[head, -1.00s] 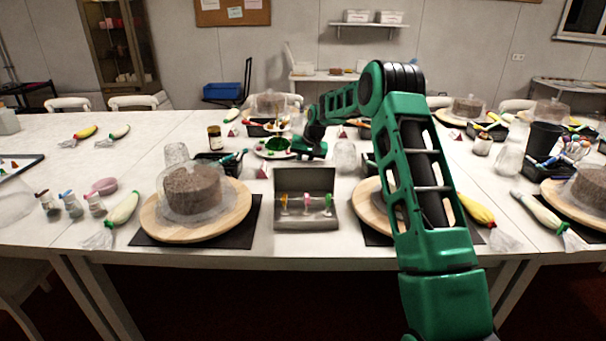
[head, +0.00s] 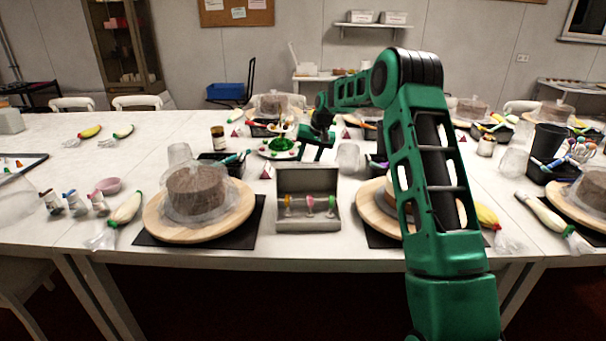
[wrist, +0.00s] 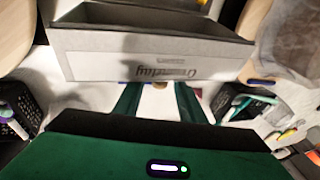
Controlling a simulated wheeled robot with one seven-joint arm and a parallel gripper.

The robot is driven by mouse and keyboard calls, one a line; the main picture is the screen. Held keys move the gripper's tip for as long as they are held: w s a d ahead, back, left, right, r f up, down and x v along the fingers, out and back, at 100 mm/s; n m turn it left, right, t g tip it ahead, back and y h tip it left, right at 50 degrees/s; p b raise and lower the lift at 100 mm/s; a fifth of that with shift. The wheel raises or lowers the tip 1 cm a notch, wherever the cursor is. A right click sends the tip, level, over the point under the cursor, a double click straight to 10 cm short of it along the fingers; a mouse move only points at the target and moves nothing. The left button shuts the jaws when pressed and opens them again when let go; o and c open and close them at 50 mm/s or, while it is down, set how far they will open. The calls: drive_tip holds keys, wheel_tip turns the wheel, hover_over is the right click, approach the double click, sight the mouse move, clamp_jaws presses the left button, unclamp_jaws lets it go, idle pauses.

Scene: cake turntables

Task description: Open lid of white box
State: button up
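The white box (head: 302,225), greyish in this light, stands at the front of the table between two cake boards. Its lid (head: 307,180) is raised upright at the back, and small coloured items (head: 309,203) show inside. My gripper (head: 317,158) is behind and above the raised lid, apart from it as far as I can see. In the wrist view my gripper (wrist: 157,98) has two green fingers spread apart with nothing held between them. A pale box panel (wrist: 150,62) with upside-down lettering lies just beyond the fingertips; whether they touch is unclear.
A covered cake (head: 196,190) on a round wooden board (head: 158,222) stands left of the box. Another board (head: 372,205) is at right, partly hidden by my arm.

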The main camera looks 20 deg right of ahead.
drive_tip(key=shift+v, duration=2.75)
drive_tip(key=shift+s+r, duration=0.8)
drive_tip(key=shift+r, duration=0.15)
drive_tip(key=shift+w+d, duration=0.1)
drive_tip(key=shift+w, duration=0.05)
drive_tip(key=d+r, duration=0.3)
drive_tip(key=r, duration=0.8)
drive_tip(key=shift+r, duration=0.2)
drive_tip(key=shift+d, duration=0.1)
drive_tip(key=shift+c, duration=0.6)
